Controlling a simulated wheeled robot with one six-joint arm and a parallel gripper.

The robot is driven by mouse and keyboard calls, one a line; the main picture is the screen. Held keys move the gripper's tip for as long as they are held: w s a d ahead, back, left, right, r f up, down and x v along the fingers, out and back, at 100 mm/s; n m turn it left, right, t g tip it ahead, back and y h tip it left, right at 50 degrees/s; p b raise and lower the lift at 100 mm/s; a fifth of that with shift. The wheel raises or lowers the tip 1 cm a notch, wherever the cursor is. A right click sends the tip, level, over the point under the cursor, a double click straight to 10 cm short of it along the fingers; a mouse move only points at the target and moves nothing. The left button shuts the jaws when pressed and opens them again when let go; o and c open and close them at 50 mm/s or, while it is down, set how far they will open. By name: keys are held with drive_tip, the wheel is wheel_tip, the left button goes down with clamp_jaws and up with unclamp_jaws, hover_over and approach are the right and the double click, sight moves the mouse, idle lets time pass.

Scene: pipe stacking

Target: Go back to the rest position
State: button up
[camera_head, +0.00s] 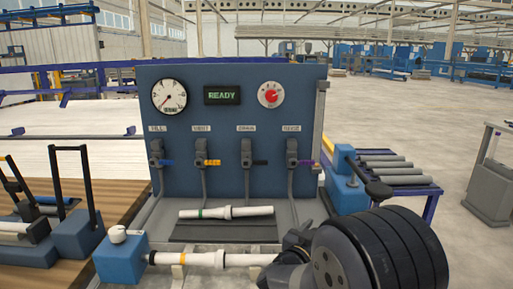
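My arm's dark ribbed wrist fills the lower right in the head view. My gripper (293,242) seems to be the small dark part at its left end, in front of the bench. Its fingers cannot be made out, so whether it is open or holds anything does not show. A white pipe with a green band (226,212) lies on the dark mat (222,231). A second white pipe with a yellow band (212,259) lies nearer, its left end at a blue block (121,258); its right end is hidden by my arm.
A blue clamp with a black lever (348,180) is at right, before a rack of grey pipes (395,168). Black-handled fixtures (78,225) stand on the wooden table at left.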

drive_tip(key=shift+w+a+f+n+t+y+b, duration=0.1)
drive_tip(key=shift+n+t+y+b, duration=0.65)
drive_tip(key=shift+y, duration=0.35)
drive_tip(key=shift+a+n+t+y+b, duration=0.1)
drive_tip(key=shift+n+t+y+b, duration=0.4)
drive_tip(key=shift+n+y, duration=0.5)
drive_tip(key=shift+a+n+t+y, duration=0.1)
drive_tip(key=shift+n+t+y, duration=0.25)
drive_tip(key=shift+n+y, duration=0.75)
drive_tip(key=shift+w+a+y, duration=0.1)
drive_tip(key=shift+y, duration=1)
drive_tip(key=shift+a+n+y+p, duration=0.15)
drive_tip(key=shift+n+y+p, duration=0.85)
drive_tip(key=shift+y, duration=0.6)
drive_tip(key=n+y+p, duration=0.2)
drive_tip(key=shift+a+r+y, duration=0.1)
drive_tip(key=shift+r+y, duration=0.15)
drive_tip(key=shift+y, duration=0.15)
drive_tip(key=n+g+y+p, duration=0.1)
drive_tip(key=n+y+p, duration=0.1)
drive_tip(key=y+p, duration=0.1)
drive_tip(key=shift+a+p, duration=0.15)
drive_tip(key=shift+p, duration=0.35)
drive_tip(key=shift+a+f+n+g+y+p, duration=0.15)
drive_tip(key=shift+n+g+y+p, duration=0.45)
drive_tip(key=shift+n+y+p, duration=0.5)
drive_tip(key=shift+y, duration=0.4)
drive_tip(key=shift+a, duration=0.1)
